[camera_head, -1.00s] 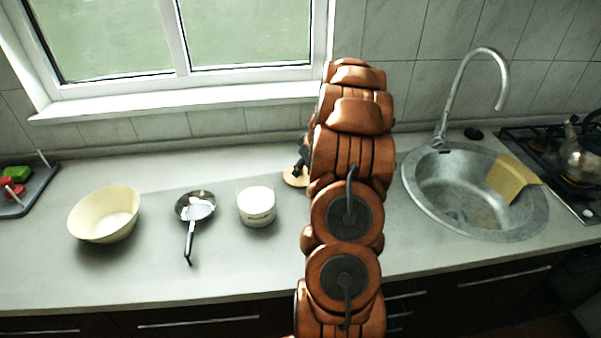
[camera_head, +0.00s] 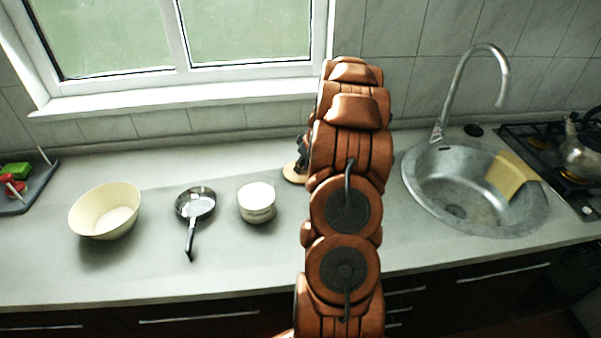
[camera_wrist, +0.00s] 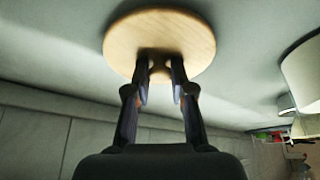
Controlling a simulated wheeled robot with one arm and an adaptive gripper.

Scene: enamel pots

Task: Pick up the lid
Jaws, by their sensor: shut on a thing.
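The lid (camera_wrist: 195,35) is a round, flat, pale wooden disc in the wrist view. My gripper (camera_wrist: 161,70) has its two dark fingers closed in at the lid's middle, with a small gap between them. The grasped part, seemingly a knob, is mostly hidden by the fingers. In the head view the lid (camera_head: 291,175) shows only as a small tan edge left of my arm, which hides the rest. Part of my dark gripper (camera_head: 301,156) shows just above it. I cannot tell whether the lid touches the counter.
A white pot (camera_head: 257,204) stands left of the lid; it also shows in the wrist view (camera_wrist: 304,75). Further left are a small pan (camera_head: 196,205) and a cream bowl (camera_head: 105,211). A sink (camera_head: 475,195) lies right of my arm. The tiled wall is close behind.

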